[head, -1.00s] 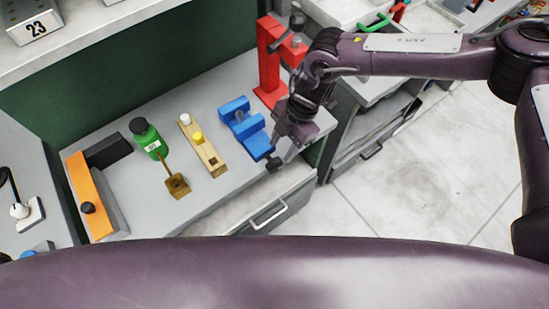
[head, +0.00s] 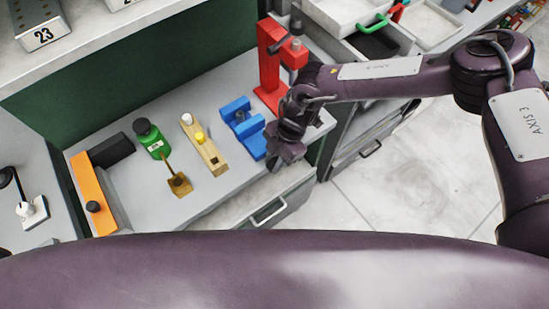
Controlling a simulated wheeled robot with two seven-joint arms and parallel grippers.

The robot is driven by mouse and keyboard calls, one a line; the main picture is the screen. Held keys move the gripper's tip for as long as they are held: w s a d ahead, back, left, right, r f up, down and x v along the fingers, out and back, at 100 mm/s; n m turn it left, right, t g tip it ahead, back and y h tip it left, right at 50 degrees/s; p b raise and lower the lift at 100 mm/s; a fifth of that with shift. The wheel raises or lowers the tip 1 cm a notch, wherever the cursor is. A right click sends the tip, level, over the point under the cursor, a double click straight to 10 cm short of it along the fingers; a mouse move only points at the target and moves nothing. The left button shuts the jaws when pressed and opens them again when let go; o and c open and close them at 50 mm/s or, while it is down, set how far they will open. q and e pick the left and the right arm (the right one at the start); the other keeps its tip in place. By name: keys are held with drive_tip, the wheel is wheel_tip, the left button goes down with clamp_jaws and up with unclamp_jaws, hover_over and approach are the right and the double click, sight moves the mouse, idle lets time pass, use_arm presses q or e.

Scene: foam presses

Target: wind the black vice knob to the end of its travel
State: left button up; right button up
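The blue vice (head: 243,127) sits near the right front edge of the grey bench. Its black knob is hidden now, behind my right gripper. My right gripper (head: 283,158) is at the front end of the vice, at the bench edge, where the knob was seen earlier. Its fingers are seen from above and behind, so I cannot tell whether they are closed on the knob. My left gripper is out of view.
A red press (head: 270,68) stands close behind my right wrist. A drawer handle (head: 268,212) is below the bench edge.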

clamp_jaws()
drive_tip(key=shift+s+a+t+h, duration=0.25)
drive_tip(key=shift+t+h, duration=0.35)
drive_tip(key=shift+h, duration=0.3)
drive_tip(key=shift+s+a+f+t+h, duration=0.1)
drive_tip(key=shift+t+h, duration=0.3)
drive_tip(key=shift+h, duration=0.15)
drive_tip(key=shift+a+f+t+h, duration=0.1)
drive_tip(key=shift+t+h, duration=0.3)
drive_tip(key=shift+h, duration=0.15)
drive_tip(key=shift+r+t+h, duration=0.1)
drive_tip(key=shift+t+h, duration=0.3)
drive_tip(key=o, duration=0.7)
unclamp_jaws()
drive_tip(key=shift+o, duration=0.2)
